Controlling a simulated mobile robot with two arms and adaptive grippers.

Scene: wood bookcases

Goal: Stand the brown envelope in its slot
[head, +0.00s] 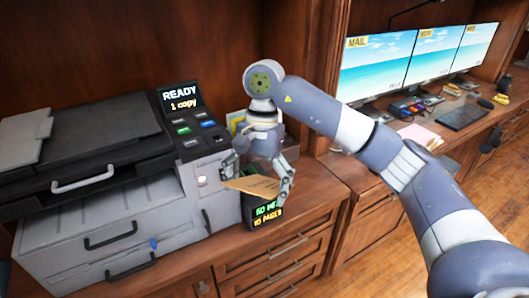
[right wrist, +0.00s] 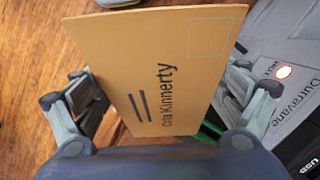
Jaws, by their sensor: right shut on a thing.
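The brown envelope (head: 258,186) is in my right gripper (head: 258,180), above the counter just right of the printer's front. In the head view the envelope is tilted and seen at a shallow angle. In the right wrist view the envelope (right wrist: 165,65) fills the middle, with a printed name and an empty stamp box facing the camera. The fingers of my right gripper (right wrist: 160,105) flank it on both sides. Upright yellow papers (head: 238,122) show behind the gripper; their holder is mostly hidden, and I cannot make out the envelope's slot. My left gripper is not in view.
A large grey and black printer (head: 120,215) with a lit panel fills the left. A small black box with a green display (head: 266,213) stands on the counter below the envelope. The wooden counter (head: 315,185) is bare to the right. Several monitors (head: 378,62) stand on the desk beyond.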

